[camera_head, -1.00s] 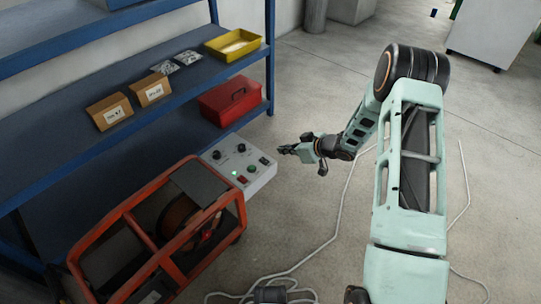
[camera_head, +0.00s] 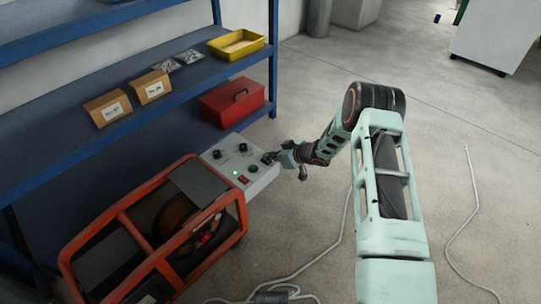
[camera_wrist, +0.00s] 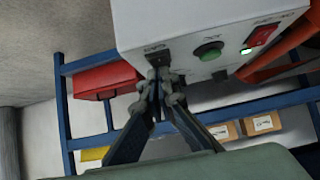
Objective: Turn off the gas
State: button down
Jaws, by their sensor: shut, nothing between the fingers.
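A light grey control panel (camera_head: 228,160) sits at the end of the orange-framed machine. It has black knobs, a lit green light, a red rocker switch (camera_head: 244,181) and a green button. In the wrist view the panel face (camera_wrist: 185,27) shows a small black switch (camera_wrist: 158,56), the green button (camera_wrist: 208,50) and the red rocker (camera_wrist: 262,35). The labels are too small to read. My gripper (camera_head: 270,158) is at the panel's right edge, shut and empty. In the wrist view its fingertips (camera_wrist: 166,80) are just by the black switch and partly cover it; contact cannot be told.
The orange-framed machine (camera_head: 151,187) stands left of the panel. A blue shelf (camera_head: 172,106) behind holds cartons, bags and a yellow bin (camera_head: 236,45). A red toolbox (camera_head: 231,101) is on it near the panel. Cables (camera_head: 325,246) lie on the otherwise open floor at right.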

jog(key=shift+a+r+p, duration=0.1)
jog(key=shift+p, duration=0.55)
jog(key=shift+f, duration=0.3)
jog(key=shift+w, duration=0.1)
jog(key=shift+w+a+r, duration=0.3)
jog(key=shift+w+a, duration=0.1)
jog(key=shift+a, duration=0.15)
jog(key=shift+r, duration=0.1)
